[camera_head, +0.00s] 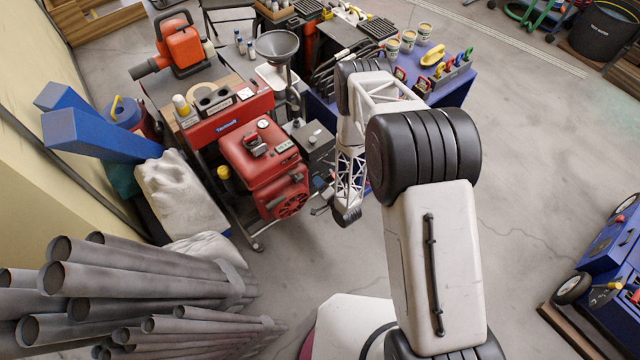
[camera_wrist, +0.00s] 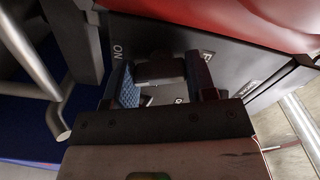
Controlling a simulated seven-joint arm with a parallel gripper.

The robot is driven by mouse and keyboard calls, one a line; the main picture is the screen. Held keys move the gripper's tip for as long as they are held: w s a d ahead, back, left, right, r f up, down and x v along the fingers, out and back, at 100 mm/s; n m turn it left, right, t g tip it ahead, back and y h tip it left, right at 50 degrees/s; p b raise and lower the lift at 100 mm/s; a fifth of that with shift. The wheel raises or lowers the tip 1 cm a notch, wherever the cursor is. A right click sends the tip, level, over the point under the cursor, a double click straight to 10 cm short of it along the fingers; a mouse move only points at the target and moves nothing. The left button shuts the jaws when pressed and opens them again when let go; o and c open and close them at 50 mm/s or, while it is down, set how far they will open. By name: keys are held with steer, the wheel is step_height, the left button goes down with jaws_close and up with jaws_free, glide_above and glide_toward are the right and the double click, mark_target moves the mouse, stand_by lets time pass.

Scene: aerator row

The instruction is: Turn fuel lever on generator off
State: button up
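The red generator (camera_head: 262,165) stands left of centre in the head view, with a dark grey control panel (camera_head: 316,147) on its right side. My gripper (camera_head: 322,203) is low beside that panel, small and partly hard to make out there. In the wrist view my gripper (camera_wrist: 162,88) is open, with blue pads inside its two fingers. A dark lever or knob (camera_wrist: 160,68) on the panel lies between the fingers; I cannot tell whether they touch it. The gripper body hides part of the panel below.
A red toolbox-like unit (camera_head: 225,118) and a funnel (camera_head: 277,47) stand behind the generator. A blue table (camera_head: 455,92) with tools is behind my arm. Grey pipes (camera_head: 130,275) lie at the lower left. Open floor is at the right.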

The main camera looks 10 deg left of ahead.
steer(key=shift+c, duration=0.5)
steer(key=shift+n, duration=0.4)
steer(key=n, duration=1.2)
steer(key=shift+r, duration=0.1)
steer(key=shift+n, duration=0.4)
steer(key=o, duration=0.9)
steer(key=shift+o, duration=0.2)
steer(key=shift+s+d, duration=0.1)
